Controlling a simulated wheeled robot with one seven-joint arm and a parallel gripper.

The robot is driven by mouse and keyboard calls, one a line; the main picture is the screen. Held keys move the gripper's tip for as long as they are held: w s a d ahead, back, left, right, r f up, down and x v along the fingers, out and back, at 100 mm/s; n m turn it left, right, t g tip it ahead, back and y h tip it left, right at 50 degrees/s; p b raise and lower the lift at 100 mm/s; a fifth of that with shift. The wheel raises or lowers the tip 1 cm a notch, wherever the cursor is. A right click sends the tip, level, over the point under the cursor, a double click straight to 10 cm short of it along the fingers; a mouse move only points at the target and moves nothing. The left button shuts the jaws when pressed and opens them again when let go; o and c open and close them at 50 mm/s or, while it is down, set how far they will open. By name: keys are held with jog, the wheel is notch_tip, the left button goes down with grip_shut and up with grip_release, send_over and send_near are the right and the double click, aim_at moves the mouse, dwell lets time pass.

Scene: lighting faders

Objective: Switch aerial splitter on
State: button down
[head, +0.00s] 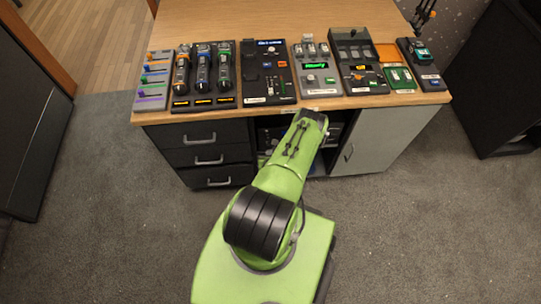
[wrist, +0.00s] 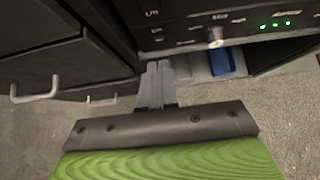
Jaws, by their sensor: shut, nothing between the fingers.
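A black panel unit (wrist: 235,18) with pale markings, a silver knob or toggle (wrist: 214,37) and a row of green lights (wrist: 276,24) is in the upper right of the wrist view. I cannot read its markings, so I cannot tell whether it is the aerial splitter. My gripper (wrist: 158,70) is shut and empty. In the picture its fingertips lie to the left of the silver knob and below it, apart from it. In the head view my arm reaches to the desk's open bay (head: 335,130), and my fingers are hidden there.
Black drawers (head: 205,155) with handles stand left of the bay, and a grey cabinet door (head: 385,140) is to its right. A blue object (wrist: 228,61) lies below the panel. Several control units, including a fader panel (head: 153,80), line the desk top (head: 240,22).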

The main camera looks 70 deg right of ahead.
jog(key=r+p+v, duration=0.1)
jog(key=p+v, duration=0.6)
jog(key=p, duration=0.2)
jog(key=shift+w+d, duration=0.2)
jog(key=shift+d, duration=0.1)
